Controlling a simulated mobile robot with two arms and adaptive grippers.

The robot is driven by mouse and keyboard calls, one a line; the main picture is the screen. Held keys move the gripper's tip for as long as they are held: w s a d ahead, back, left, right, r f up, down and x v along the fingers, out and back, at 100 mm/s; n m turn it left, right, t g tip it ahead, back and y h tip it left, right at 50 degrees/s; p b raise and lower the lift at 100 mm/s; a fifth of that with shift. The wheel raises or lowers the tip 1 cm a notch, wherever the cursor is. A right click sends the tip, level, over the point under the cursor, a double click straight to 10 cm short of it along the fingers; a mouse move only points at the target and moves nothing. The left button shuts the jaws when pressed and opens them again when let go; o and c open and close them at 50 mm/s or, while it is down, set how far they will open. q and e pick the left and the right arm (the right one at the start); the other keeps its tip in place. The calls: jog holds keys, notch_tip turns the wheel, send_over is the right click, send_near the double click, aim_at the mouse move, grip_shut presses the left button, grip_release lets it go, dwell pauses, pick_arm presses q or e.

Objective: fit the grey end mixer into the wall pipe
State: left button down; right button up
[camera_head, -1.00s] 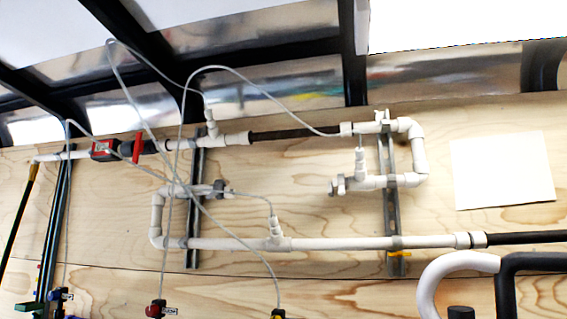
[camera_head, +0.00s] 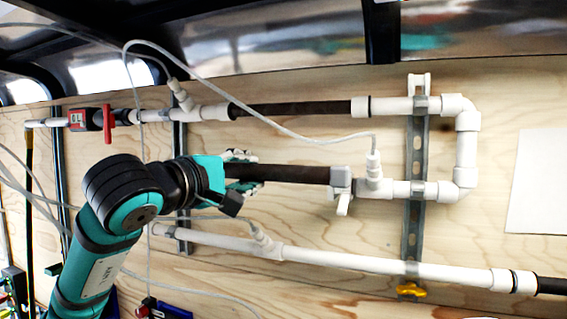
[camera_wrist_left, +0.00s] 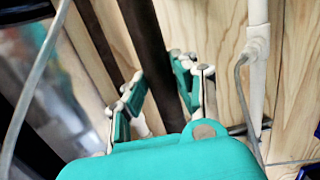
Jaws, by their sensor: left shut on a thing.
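The mixer is a dark brown tube (camera_head: 285,174), roughly level in front of the wooden wall. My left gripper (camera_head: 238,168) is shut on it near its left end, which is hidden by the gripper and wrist. The tube's right end meets the grey fitting (camera_head: 342,181) on the white wall pipe (camera_head: 400,189). I cannot tell how deep it sits there. In the left wrist view the dark tube (camera_wrist_left: 148,40) runs between the green fingers of the left gripper (camera_wrist_left: 160,98). My right gripper is not in view.
Another dark tube (camera_head: 292,109) sits in the upper pipe line, and a long white pipe (camera_head: 350,263) runs below. A metal rail (camera_head: 415,230) carries the pipes. A thin grey hose (camera_head: 225,95) loops in front. A red valve handle (camera_head: 107,124) is at upper left.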

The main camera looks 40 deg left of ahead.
pick_arm(q)
jog(key=shift+w+a+r, duration=0.2)
jog(key=shift+r, duration=0.25)
jog(key=w+a+f, duration=0.1)
jog(key=w+a, duration=0.1)
jog(key=w, duration=0.2)
jog(key=w+a+f, duration=0.2)
jog(key=w, duration=0.2)
jog(key=w+a+f, duration=0.2)
jog(key=w+a, duration=0.1)
jog(key=w, duration=0.2)
jog(key=shift+a+f+b, duration=0.1)
jog(key=shift+f+b, duration=0.05)
jog(key=shift+b, duration=0.2)
jog(key=c, duration=1.4)
grip_release()
jog(key=shift+f, duration=0.1)
jog(key=shift+c, duration=0.2)
jog(key=shift+o, duration=1.2)
jog(key=shift+s+a, duration=0.1)
jog(key=shift+s, duration=0.05)
jog(key=shift+o, duration=0.8)
jog(key=shift+a, duration=0.2)
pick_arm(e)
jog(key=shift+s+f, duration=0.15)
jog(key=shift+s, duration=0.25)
